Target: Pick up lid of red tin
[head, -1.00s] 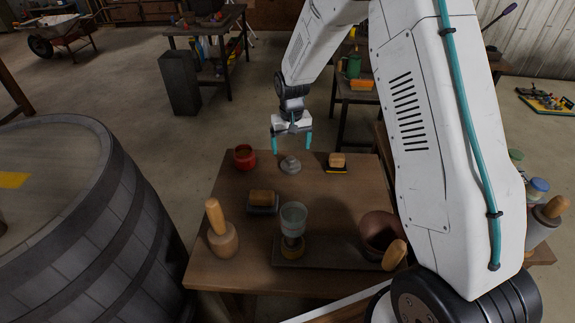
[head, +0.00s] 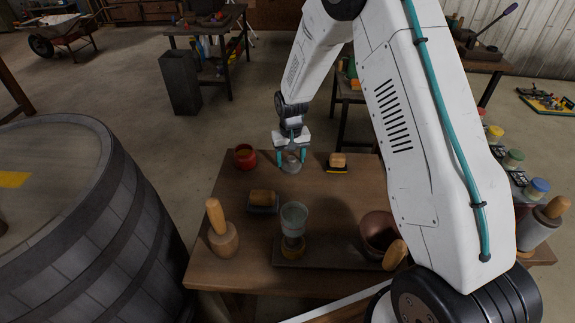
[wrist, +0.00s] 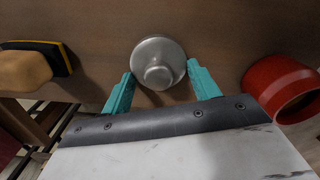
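The red tin (head: 245,157) stands at the far left of the wooden table, its top open; it also shows in the wrist view (wrist: 282,88) at the right. A round grey metal lid with a knob (head: 291,162) lies on the table to the right of the tin. In the wrist view the lid (wrist: 158,62) sits between the two teal fingers. My gripper (head: 291,158) is open and low around the lid, one finger on each side. In the wrist view my gripper (wrist: 162,85) shows small gaps between the fingers and the lid.
A wooden-backed brush or block (head: 338,161) lies right of the lid, and a similar one (head: 263,199) nearer. A large barrel (head: 90,220) is left of the table (head: 330,200).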

